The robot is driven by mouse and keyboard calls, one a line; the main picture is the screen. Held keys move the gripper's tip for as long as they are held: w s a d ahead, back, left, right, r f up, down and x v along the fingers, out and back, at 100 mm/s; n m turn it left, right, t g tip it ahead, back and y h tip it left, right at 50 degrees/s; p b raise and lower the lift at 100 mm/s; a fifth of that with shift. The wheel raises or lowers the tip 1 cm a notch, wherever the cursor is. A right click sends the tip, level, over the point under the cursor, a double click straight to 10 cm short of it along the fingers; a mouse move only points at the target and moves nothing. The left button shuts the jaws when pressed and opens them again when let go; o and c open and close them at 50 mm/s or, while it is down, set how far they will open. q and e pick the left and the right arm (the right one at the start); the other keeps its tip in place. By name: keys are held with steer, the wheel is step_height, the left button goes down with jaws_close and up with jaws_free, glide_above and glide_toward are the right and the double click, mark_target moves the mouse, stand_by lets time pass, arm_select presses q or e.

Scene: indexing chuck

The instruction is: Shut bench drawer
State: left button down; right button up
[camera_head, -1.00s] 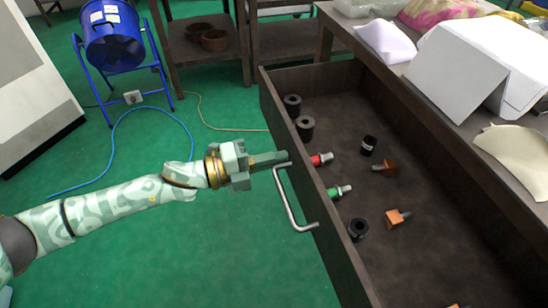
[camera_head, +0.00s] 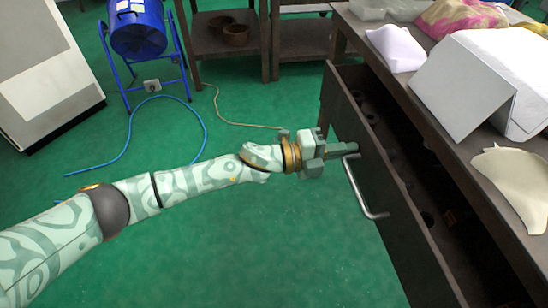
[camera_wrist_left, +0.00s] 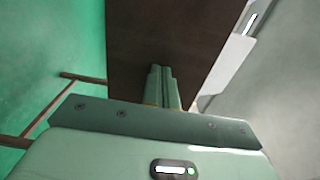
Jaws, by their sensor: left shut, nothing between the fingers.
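The bench drawer (camera_head: 408,212) is dark brown and stands partly open, with a narrow strip of its dark inside showing beneath the bench top. Its grey bar handle (camera_head: 362,190) is on the front panel. My left gripper (camera_head: 354,149) is shut and empty, with its fingertips at the drawer front, by the far end of the handle. In the left wrist view the shut fingers (camera_wrist_left: 162,86) point at the brown drawer front (camera_wrist_left: 165,40); I cannot tell whether they touch it. The drawer's contents are mostly in shadow. My right gripper is not in view.
The bench top (camera_head: 440,125) carries a white folded board (camera_head: 466,80), a cream sheet (camera_head: 512,180) and several bags. A blue fan (camera_head: 137,28) with a blue hose (camera_head: 200,125) stands on the green floor at the back left. The floor before the drawer is clear.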

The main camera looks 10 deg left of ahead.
arm_select(q)
steer(key=b+x, duration=0.1)
steer(key=x, duration=0.7)
steer(key=shift+f+b, duration=0.15)
steer(key=shift+b, duration=0.2)
steer(key=shift+w+d, duration=0.25)
steer(key=shift+d, duration=0.15)
steer(key=shift+r, duration=0.3)
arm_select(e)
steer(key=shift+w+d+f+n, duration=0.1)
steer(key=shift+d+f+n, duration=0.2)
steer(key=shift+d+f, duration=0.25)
arm_select(q)
steer(key=shift+r, duration=0.1)
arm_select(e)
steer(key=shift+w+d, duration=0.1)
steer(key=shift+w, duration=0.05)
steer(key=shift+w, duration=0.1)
